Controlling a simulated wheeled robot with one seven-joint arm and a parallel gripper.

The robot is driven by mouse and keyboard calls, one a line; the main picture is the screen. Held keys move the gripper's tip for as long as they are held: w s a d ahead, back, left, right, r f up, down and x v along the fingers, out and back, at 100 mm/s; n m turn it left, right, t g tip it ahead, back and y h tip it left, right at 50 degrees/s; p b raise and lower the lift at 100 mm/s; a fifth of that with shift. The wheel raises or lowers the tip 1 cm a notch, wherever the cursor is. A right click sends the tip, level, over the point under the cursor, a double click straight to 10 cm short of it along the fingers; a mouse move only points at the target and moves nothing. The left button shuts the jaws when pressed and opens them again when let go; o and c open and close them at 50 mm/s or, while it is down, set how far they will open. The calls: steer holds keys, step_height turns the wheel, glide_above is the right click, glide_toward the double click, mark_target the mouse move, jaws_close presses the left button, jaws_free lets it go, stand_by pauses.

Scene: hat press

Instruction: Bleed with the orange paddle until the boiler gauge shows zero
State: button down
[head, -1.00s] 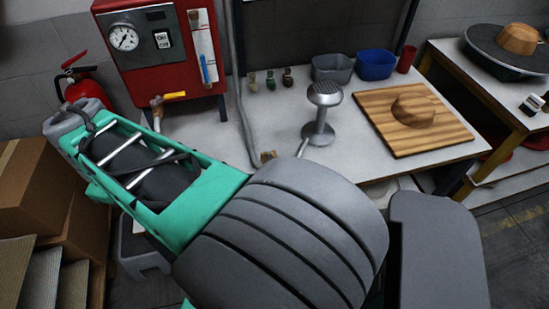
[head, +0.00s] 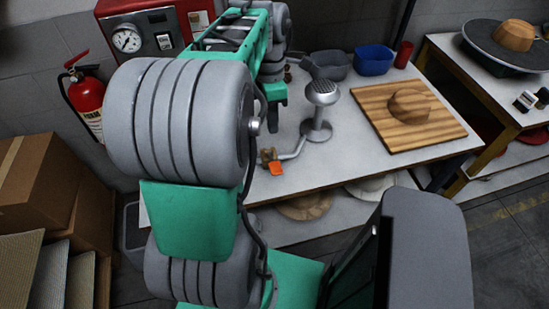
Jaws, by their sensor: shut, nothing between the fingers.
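The orange paddle (head: 277,168) is on a small brass valve (head: 268,154) at the table's front edge. A pipe runs from it to the steel steam stand (head: 317,128) with its perforated round head. The boiler gauge (head: 127,39) is a white dial on the red boiler box (head: 153,24) at upper left; its needle is too small to read surely. My arm reaches up across the middle, over the left part of the table.
A wooden hat block board (head: 409,138) lies right of the stand. A grey bin (head: 331,64), a blue bin (head: 374,59) and a red cup (head: 403,54) stand behind. A fire extinguisher (head: 86,97) and cardboard boxes (head: 35,185) are at left.

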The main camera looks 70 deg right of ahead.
mark_target(275, 169)
steer(key=f, duration=0.4)
steer(key=a+f, duration=0.1)
steer(key=f, duration=0.3)
steer(key=s+f+p, duration=0.1)
steer(key=f, duration=0.4)
steer(key=shift+a+f, duration=0.1)
steer(key=shift+a, duration=0.3)
steer(key=f+b, duration=0.1)
steer(key=f+t+h+b, duration=0.1)
steer(key=a+h+b, duration=0.1)
steer(key=shift+s+f+t+b, duration=0.3)
steer(key=shift+s+f+b, duration=0.05)
steer(key=shift+f+b, duration=0.05)
steer(key=shift+r+p, duration=0.25)
steer(key=shift+p, duration=0.05)
stand_by(0.6)
steer(key=shift+r+p, duration=0.65)
steer(key=shift+r, duration=0.15)
